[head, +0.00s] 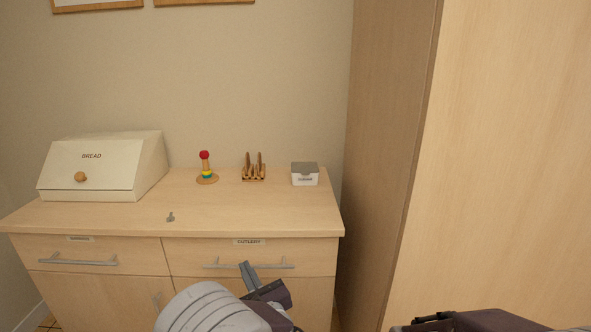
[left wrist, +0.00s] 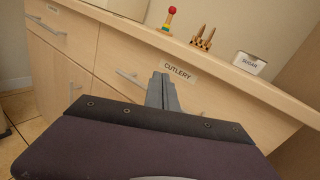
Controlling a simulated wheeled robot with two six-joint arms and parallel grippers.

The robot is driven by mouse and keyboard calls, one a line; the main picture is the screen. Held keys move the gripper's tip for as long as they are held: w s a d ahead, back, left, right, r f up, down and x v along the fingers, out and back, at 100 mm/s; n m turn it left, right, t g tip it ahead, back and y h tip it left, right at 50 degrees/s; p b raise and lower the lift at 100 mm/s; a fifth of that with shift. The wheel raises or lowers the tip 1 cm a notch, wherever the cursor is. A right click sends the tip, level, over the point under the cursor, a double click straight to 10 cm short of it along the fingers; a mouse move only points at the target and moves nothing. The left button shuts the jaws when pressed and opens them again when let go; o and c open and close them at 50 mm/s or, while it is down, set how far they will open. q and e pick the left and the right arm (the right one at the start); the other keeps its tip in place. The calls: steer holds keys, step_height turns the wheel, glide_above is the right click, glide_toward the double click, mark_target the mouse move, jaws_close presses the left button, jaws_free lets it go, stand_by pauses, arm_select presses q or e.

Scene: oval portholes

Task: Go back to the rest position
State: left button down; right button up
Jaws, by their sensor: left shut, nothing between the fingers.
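My left gripper (head: 247,270) is shut and empty in front of the sideboard, at the height of the drawer labelled CUTLERY (head: 255,256). In the left wrist view the shut fingers (left wrist: 162,80) point toward that drawer's front. The picture does not settle whether the fingertips touch the drawer front or its handle. The CUTLERY drawer looks closed. A dark part of my right arm shows at the bottom right of the head view, but its fingers are not visible.
The sideboard top (head: 250,212) carries a bread box (head: 115,170), a stacking-ring toy (head: 206,168), a wooden rack (head: 254,172), a lidded white sugar box (head: 305,176) and a small grey object (head: 170,217). A tall wooden cabinet (head: 500,150) stands at the right.

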arm_select(q)
steer(key=s+a+f+n+g+y, duration=0.2)
steer(key=s+a+n+g, duration=0.4)
steer(key=a, duration=0.5)
steer(key=s+a+f+n+g+y, duration=0.25)
steer(key=s+a+n+g, duration=0.3)
steer(key=a, duration=0.45)
steer(key=s+d+f+n+g+h, duration=0.25)
steer(key=s+f+n+h, duration=0.2)
steer(key=s, duration=0.25)
steer(key=s+d+f+n+g+h, duration=0.1)
steer(key=s+f+n+g+h, duration=0.2)
steer(key=s+f+n+g, duration=0.25)
steer(key=w+d+n+t+h+p, duration=0.25)
steer(key=d+n+t+h, duration=0.25)
steer(key=d+n, duration=0.45)
step_height(320, 180, up, 30)
steer(key=d+m+p, duration=0.1)
steer(key=p, duration=2.8)
steer(key=shift+m+p, duration=0.35)
steer(key=shift+m, duration=0.05)
